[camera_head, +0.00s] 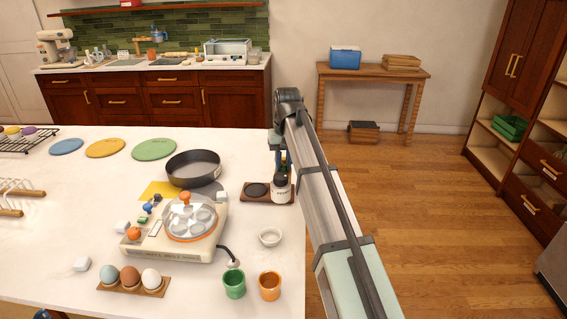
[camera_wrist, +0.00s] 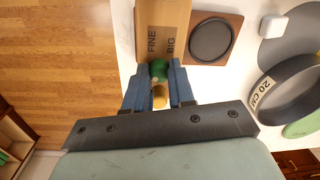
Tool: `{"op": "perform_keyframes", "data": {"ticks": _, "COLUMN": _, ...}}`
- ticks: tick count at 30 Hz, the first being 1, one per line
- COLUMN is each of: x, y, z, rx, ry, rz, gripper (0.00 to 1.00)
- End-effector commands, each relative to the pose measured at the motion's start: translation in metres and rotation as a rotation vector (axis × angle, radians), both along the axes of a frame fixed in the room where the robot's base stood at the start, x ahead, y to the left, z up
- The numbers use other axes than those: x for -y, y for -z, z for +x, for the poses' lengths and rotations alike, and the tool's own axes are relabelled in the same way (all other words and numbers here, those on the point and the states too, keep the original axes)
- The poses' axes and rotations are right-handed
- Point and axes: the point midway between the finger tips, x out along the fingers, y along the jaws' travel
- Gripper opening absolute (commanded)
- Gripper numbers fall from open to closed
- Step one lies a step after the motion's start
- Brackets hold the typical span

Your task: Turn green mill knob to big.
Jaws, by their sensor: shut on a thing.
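The green mill knob (camera_wrist: 159,70) shows in the wrist view between the tips of my gripper (camera_wrist: 158,82). The blue fingers press on it from both sides, and a yellow-orange piece (camera_wrist: 160,97) shows between them, nearer the palm. A tan panel (camera_wrist: 162,20) beyond the knob carries the words FINE on the left and BIG on the right. I cannot tell which word the knob points to. In the head view my gripper (camera_head: 279,160) is at the counter's right edge, behind the small jar, and the knob cannot be made out there.
A white jar (camera_head: 280,189) with a dark lid stands beside a black disc (camera_head: 257,190) on a brown board. A black pan (camera_head: 193,167) is to the left. A cream appliance (camera_head: 170,241), eggs (camera_head: 150,278) and two cups (camera_head: 234,284) are nearer. Open floor lies right.

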Motion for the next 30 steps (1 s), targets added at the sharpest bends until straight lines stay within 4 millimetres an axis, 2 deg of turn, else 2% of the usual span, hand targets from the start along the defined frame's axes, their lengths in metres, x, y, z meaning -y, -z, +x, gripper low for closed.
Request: {"op": "perform_keyframes", "data": {"ticks": 30, "x": -0.0017, "y": -0.0005, "z": 0.0015, "rx": 0.001, "ry": -0.964, "rz": 0.000, "gripper": 0.00}}
